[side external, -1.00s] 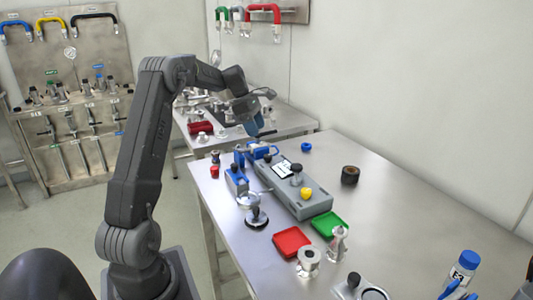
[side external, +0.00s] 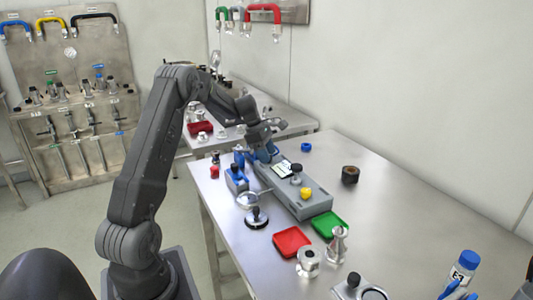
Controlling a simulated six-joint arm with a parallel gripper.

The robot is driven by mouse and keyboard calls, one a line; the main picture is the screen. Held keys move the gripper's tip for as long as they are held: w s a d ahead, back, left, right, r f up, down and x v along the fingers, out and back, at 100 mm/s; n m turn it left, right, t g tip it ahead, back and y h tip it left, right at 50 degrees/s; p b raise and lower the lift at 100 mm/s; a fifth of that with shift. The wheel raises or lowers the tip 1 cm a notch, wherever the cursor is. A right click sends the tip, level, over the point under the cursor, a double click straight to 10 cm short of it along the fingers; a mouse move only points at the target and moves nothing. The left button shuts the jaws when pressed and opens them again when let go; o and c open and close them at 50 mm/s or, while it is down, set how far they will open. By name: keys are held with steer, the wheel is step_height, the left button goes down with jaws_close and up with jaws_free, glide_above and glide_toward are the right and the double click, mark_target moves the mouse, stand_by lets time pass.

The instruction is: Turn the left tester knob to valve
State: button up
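The tester is a long grey box (side external: 312,207) on the steel table, with a pale screen (side external: 282,168) on its top. A black knob (side external: 296,180) stands beside the screen, and a yellow knob (side external: 306,193) is on the nearer end. My gripper (side external: 268,155) points down at the far end of the tester, behind the screen. It covers that end, so any knob there is hidden. I cannot tell whether its fingers are open, shut or touching anything. The setting of the knobs is too small to read.
Blue fixtures (side external: 237,180) and a round black-topped part (side external: 257,217) stand left of the tester. A red tray (side external: 291,241), a green tray (side external: 328,223) and metal fittings (side external: 308,261) are nearer. A dark brown cylinder (side external: 350,175) and blue ring (side external: 306,147) sit right. The table's right side is mostly clear.

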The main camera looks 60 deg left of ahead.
steer(key=c, duration=0.8)
steer(key=m+g, duration=0.1)
steer(key=m, duration=0.2)
steer(key=m+h, duration=0.1)
steer(key=m, duration=0.1)
steer(key=shift+w+a+m+g, duration=0.1)
steer(key=shift+m+g, duration=0.3)
steer(key=m+g, duration=0.1)
steer(key=m, duration=0.2)
steer(key=m+g, duration=0.1)
steer(key=m, duration=0.2)
steer(key=shift+w+g, duration=0.15)
steer(key=shift+g, duration=0.15)
steer(key=m+g, duration=0.1)
steer(key=m, duration=0.3)
steer(key=shift+y, duration=0.3)
steer(key=m+g, duration=0.1)
steer(key=m, duration=0.2)
steer(key=shift+w+m+y, duration=0.1)
steer(key=shift+m+y, duration=0.2)
steer(key=shift+y, duration=0.1)
steer(key=m, duration=0.2)
steer(key=m+y, duration=0.1)
steer(key=m, duration=0.1)
steer(key=m+g+y, duration=0.1)
steer(key=m, duration=0.1)
steer(key=shift+d, duration=0.25)
steer(key=shift+m, duration=0.3)
